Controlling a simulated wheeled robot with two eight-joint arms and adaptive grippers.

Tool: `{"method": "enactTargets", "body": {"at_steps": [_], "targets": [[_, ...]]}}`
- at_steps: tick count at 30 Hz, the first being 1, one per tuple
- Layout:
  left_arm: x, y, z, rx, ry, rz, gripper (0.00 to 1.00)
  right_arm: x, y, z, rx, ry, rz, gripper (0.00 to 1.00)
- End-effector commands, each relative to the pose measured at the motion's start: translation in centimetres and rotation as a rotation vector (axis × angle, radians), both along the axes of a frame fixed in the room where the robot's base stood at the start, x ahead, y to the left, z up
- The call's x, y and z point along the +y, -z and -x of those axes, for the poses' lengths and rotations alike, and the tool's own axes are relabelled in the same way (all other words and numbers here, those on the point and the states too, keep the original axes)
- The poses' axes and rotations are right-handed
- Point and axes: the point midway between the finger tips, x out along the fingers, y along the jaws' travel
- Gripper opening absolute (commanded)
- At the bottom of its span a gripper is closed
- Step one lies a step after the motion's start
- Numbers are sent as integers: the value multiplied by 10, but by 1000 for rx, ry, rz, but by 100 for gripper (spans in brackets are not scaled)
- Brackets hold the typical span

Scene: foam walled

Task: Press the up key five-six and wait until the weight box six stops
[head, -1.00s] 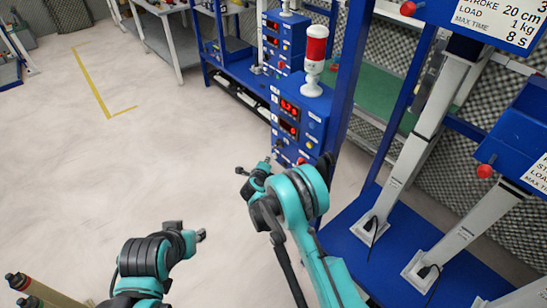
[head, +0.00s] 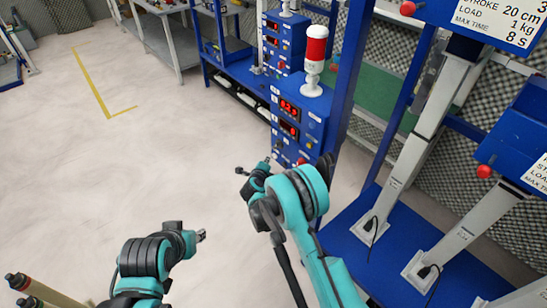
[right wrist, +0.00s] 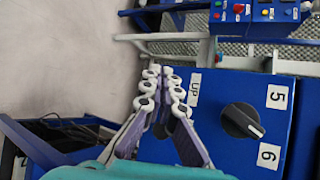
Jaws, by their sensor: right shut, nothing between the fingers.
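The blue control box (head: 300,122) stands centre right in the head view, with two red number displays (head: 289,108). In the right wrist view its panel (right wrist: 220,90) shows an UP label (right wrist: 194,88) and a black selector knob (right wrist: 242,122) between labels 5 and 6. The up key is not visible; my fingers cover the panel beside the label. My right gripper (right wrist: 165,74) is shut and empty, its tips at the panel; I cannot tell whether they touch. Two blue weight boxes (head: 470,20) (head: 522,140) show at right; which is six is unclear. My left gripper (head: 201,236) is low, away from the box.
A red and white signal lamp (head: 315,58) stands on the control box. A second control box (head: 284,42) is behind it. Grey slanted columns (head: 425,120) rise from a blue base (head: 395,235) at right.

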Motion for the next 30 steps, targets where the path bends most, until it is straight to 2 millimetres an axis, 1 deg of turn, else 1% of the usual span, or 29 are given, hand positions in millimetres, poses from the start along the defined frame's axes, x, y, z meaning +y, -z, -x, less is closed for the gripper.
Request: {"method": "enactTargets", "body": {"at_steps": [5,12,30], "targets": [[0,1,0,0,0,0,33,-1,0,0,0,0,0,0],[0,6,0,0,0,0,33,-7,1,-5,0,1,-1,0],[0,6,0,0,0,0,33,-9,0,-6,0,0,0,0]]}}
